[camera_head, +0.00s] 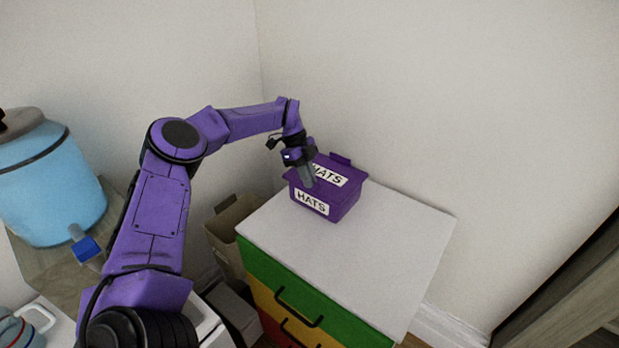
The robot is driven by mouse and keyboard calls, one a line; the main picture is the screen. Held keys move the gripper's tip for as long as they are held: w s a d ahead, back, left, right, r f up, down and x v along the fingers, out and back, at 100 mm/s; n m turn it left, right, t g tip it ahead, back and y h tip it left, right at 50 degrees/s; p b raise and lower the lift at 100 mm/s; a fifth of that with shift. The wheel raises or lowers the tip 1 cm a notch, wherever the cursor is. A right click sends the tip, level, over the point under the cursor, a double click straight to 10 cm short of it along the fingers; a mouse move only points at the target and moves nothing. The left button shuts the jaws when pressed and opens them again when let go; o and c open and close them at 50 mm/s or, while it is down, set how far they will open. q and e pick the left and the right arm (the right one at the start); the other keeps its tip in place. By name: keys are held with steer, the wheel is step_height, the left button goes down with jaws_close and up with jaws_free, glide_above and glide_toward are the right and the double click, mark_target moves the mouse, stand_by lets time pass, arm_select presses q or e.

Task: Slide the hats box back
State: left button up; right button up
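The hats box (343,203) is a small purple lidded bin with white "HATS" labels on its lid and front. It sits upright on the white top of a drawer cabinet (385,245), near the back wall. My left gripper (307,183) points down at the left part of the box and overlaps it in the picture. The fingers show as one narrow grey shape, so I cannot tell whether they are open or whether they touch the box. My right gripper is not in view.
The cabinet top is clear to the right of and in front of the box. Walls stand close behind. A beige bin (222,228) is left of the cabinet, and a blue drink dispenser (50,190) is at far left. A wooden unit (570,305) is at lower right.

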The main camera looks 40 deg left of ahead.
arm_select(q)
steer(key=o, duration=0.5)
steer(key=shift+c, duration=0.2)
